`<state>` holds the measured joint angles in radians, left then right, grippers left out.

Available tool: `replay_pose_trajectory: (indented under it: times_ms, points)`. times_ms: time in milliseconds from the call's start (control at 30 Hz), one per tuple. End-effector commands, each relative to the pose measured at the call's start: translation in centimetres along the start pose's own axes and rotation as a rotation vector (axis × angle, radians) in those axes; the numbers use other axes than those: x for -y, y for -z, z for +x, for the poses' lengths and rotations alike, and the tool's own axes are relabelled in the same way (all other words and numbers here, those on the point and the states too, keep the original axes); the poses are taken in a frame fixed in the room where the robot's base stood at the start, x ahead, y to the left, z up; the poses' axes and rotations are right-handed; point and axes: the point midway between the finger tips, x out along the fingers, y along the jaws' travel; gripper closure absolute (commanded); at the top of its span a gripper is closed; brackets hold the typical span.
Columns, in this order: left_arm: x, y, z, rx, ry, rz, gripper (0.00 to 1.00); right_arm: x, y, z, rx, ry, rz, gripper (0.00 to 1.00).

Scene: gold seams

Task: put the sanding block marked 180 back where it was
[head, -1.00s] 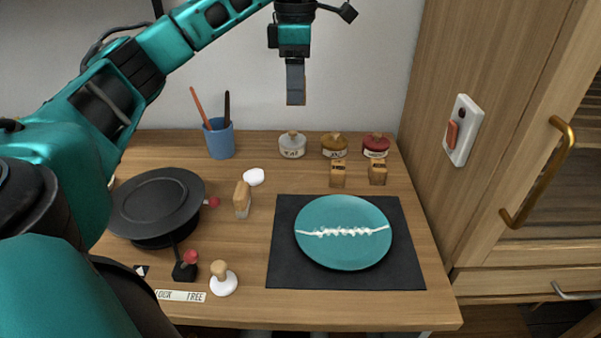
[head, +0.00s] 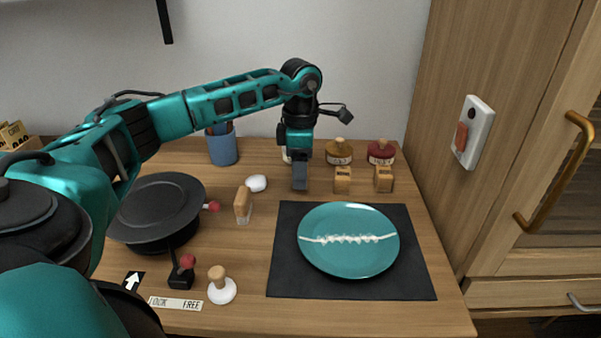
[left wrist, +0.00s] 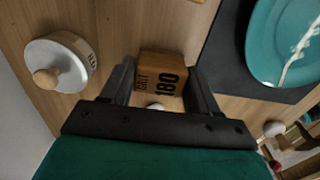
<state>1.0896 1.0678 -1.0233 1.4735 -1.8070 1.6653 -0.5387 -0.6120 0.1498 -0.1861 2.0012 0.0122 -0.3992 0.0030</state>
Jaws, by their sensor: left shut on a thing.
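In the left wrist view my left gripper (left wrist: 162,88) is shut on the wooden sanding block marked 180 (left wrist: 160,72). Its face reads "GRIT 180" sideways. In the head view my left gripper (head: 300,184) points down, low at the back of the table, left of two similar wooden blocks, one nearer (head: 342,180) and one farther right (head: 383,179). The fingers largely hide the held block there. I cannot tell whether it touches the table. My right gripper is not in view.
A white jar (left wrist: 60,62) stands close by; amber (head: 339,153) and red (head: 380,153) jars stand behind the blocks. The teal plate (head: 348,254) lies on a dark mat (head: 290,280) in front. A blue cup (head: 222,149) and wooden-backed brush (head: 243,204) are left.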

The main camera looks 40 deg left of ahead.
Motion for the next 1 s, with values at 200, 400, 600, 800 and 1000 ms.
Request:
replay_pose_trajectory:
  times_ms: [200, 400, 600, 800, 1000]
  points:
    - [-0.02, -0.03, 1.09, 0.001, -0.002, 0.0, 0.64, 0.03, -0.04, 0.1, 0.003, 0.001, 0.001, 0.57]
    - [-0.01, -0.03, 1.36, 0.001, -0.001, 0.0, 0.64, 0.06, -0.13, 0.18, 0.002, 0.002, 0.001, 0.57]
    - [-0.01, -0.03, 1.41, 0.001, -0.001, 0.0, 0.25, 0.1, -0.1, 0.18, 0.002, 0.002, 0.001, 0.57]
    - [0.0, -0.03, 1.39, 0.001, -0.001, 0.0, 0.14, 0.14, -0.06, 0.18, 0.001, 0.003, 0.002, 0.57]
    - [-0.02, -0.04, 1.06, 0.001, -0.001, 0.0, 0.14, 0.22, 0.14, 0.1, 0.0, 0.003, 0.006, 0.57]
